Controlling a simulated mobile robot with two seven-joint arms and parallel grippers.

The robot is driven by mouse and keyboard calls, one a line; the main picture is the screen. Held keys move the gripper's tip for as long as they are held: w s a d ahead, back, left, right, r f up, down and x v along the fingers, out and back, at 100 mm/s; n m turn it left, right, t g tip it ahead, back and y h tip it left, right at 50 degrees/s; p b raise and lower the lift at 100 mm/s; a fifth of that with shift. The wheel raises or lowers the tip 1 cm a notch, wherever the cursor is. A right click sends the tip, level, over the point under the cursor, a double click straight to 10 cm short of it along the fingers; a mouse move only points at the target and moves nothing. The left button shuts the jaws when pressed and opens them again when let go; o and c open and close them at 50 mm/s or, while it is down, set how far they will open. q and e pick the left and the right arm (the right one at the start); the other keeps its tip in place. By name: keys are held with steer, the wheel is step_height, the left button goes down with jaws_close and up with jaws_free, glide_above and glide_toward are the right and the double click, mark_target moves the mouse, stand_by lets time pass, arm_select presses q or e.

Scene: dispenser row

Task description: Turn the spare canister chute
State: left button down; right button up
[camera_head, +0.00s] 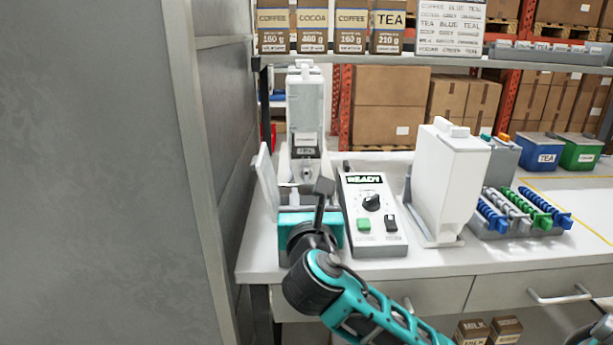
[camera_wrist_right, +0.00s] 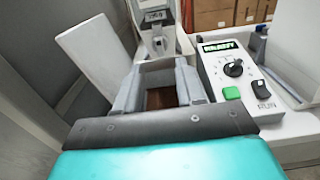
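The spare canister is probably the tall white canister (camera_head: 450,180) on a grey foot, upright on the counter right of the control box; I cannot make out its chute. Another, clear-walled canister (camera_head: 305,105) stands at the back left on a dispenser, whose grey front shows in the right wrist view (camera_wrist_right: 155,40). My right gripper (camera_head: 303,198) is in front of this dispenser, left of the control box. In the right wrist view its grey fingers (camera_wrist_right: 158,92) look apart, with a brown surface between them and nothing visibly gripped. My left gripper does not show.
The control box (camera_head: 375,225) reads READY and has a knob and green button. A pale upright panel (camera_head: 267,180) is close left of my right gripper. Rightward are a rack of coloured augers (camera_head: 520,212) and lidded bins (camera_head: 543,152). A shelf (camera_head: 400,60) crosses above; a wall is left.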

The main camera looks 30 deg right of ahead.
mark_target(306, 176)
steer(key=x, duration=1)
steer(key=shift+w+b, duration=0.2)
steer(key=shift+b, duration=0.1)
jaws_close()
